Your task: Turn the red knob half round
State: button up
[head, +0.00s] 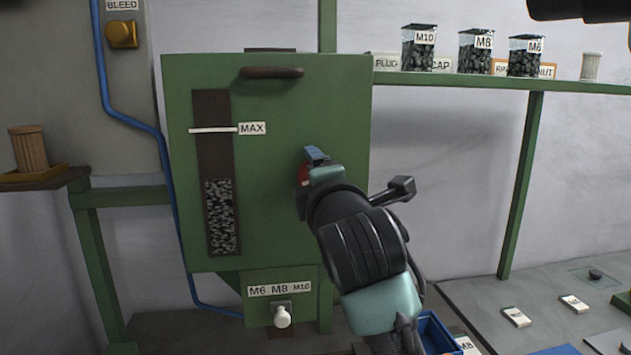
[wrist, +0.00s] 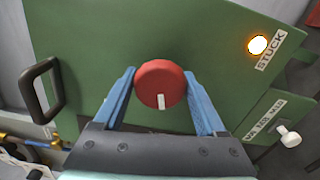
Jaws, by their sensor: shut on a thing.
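The red knob (wrist: 160,80) is round with a white mark, on the face of a green machine cabinet (wrist: 100,30). In the wrist view the white mark points to the bottom of the picture. My gripper (head: 314,163) is shut on the knob, with one blue finger on each side of it. In the head view the gripper hides most of the knob, and only a sliver of red (head: 303,175) shows.
An amber lamp (wrist: 257,45) glows beside a STUCK label. A dark handle (head: 271,72) and a MAX level window (head: 222,215) are on the cabinet. A white selector (head: 282,317) sits below. A shelf with labelled jars (head: 418,48) is at the right.

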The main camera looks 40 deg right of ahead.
jog(key=n+b, duration=0.1)
jog(key=n, duration=0.5)
jog(key=shift+f+n, duration=0.1)
jog(key=shift+n, duration=0.2)
jog(key=n+b, duration=0.1)
jog(key=n, duration=0.2)
jog(key=shift+n, duration=1.8)
jog(key=o, duration=1.3)
